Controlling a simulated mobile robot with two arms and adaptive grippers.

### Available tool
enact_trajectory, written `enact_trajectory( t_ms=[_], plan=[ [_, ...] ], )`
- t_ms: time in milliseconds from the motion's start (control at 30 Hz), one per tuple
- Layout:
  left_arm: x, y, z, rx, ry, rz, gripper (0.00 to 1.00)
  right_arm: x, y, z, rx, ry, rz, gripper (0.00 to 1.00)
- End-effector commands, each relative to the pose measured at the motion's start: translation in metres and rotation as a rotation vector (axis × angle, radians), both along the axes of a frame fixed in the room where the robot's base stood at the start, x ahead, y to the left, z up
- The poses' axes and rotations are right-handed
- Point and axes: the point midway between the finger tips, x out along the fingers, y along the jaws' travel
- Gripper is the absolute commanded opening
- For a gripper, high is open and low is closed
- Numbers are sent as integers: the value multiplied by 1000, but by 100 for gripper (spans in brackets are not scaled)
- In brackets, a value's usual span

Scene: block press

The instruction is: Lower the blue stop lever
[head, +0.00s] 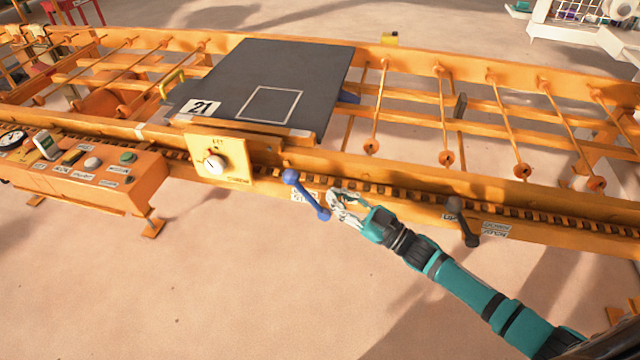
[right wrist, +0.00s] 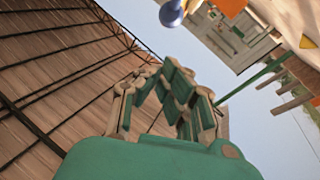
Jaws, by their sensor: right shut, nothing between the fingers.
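The blue stop lever (head: 306,195) is on the front rail of the orange conveyor in the head view. Its round knob (head: 289,176) is at the upper left end and its other end is at the lower right, so the lever is tilted with the knob up. My right gripper (head: 334,201) is shut and empty, just right of the lever's lower end; I cannot tell whether they touch. In the right wrist view a blue ball (right wrist: 171,13) shows at the top edge, beyond the shut fingers (right wrist: 172,75). My left gripper is not in view.
A dark panel marked 21 (head: 300,75) lies on the conveyor. A yellow plate with a white dial (head: 213,164) is left of the lever. A dark lever (head: 462,222) stands to the right. An orange control box (head: 110,195) is at left. The floor in front is clear.

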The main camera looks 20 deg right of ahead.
Motion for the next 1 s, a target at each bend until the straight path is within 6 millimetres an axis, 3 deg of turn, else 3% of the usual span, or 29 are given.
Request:
enact_trajectory(
  t_ms=[100, 300, 867, 967, 1000],
  plan=[
    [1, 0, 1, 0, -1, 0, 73, -15, -11, -6, -2, 0, 0, 0],
    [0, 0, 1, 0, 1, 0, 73, -26, -21, -9, 0, -1, 0, 0],
    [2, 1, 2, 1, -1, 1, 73, -26, -21, -11, 0, 3, -3, 0],
    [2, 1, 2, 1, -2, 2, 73, -24, -24, -29, -9, 49, -51, 0],
    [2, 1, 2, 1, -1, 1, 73, -22, -27, -44, -17, 89, -89, 0]
  ],
)
